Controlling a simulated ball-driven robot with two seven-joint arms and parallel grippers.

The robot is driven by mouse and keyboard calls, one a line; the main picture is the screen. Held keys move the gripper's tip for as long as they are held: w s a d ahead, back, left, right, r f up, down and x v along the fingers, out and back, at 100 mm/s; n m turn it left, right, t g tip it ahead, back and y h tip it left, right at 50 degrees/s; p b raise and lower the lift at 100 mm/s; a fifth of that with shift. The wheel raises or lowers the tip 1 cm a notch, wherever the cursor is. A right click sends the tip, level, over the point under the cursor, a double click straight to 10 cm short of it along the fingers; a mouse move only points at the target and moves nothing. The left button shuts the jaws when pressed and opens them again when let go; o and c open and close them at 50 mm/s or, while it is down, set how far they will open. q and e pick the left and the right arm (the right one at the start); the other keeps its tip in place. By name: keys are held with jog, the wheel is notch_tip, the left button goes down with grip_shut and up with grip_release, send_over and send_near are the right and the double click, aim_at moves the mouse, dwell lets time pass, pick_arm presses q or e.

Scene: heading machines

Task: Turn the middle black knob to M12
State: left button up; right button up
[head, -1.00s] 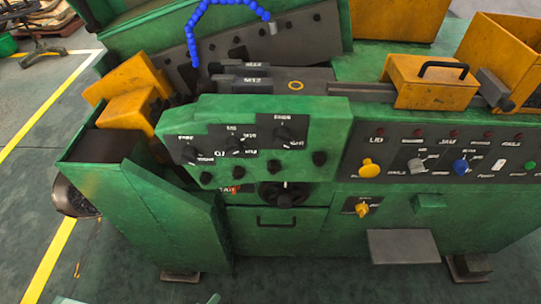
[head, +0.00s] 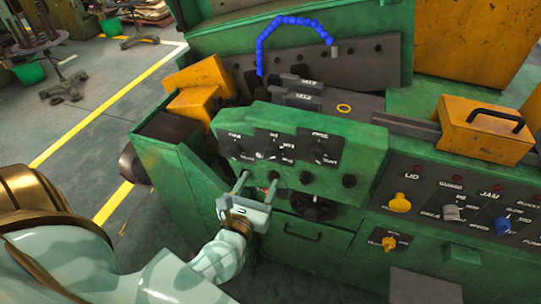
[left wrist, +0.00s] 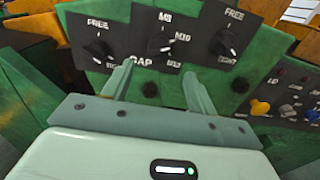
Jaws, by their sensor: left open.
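The middle black knob (head: 270,150) sits on a dark plate on the green machine's front panel, between a left knob (head: 237,150) and a right knob (head: 320,150). My left gripper (head: 256,183) is open and empty, in front of and below the middle knob. In the left wrist view its fingers (left wrist: 157,76) point up toward that knob, apart from it. My right gripper is not in view.
Small black knobs (head: 306,178) line the panel's lower edge. A black handwheel (head: 312,206) is below. A control panel with a yellow knob (head: 399,203) and a blue knob (head: 502,226) stands at the right. Open floor lies to the left.

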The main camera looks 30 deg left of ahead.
aim_at(269, 158)
pick_arm(q)
jog(key=x, duration=0.9)
jog(key=shift+p, duration=0.45)
jog(key=c, duration=1)
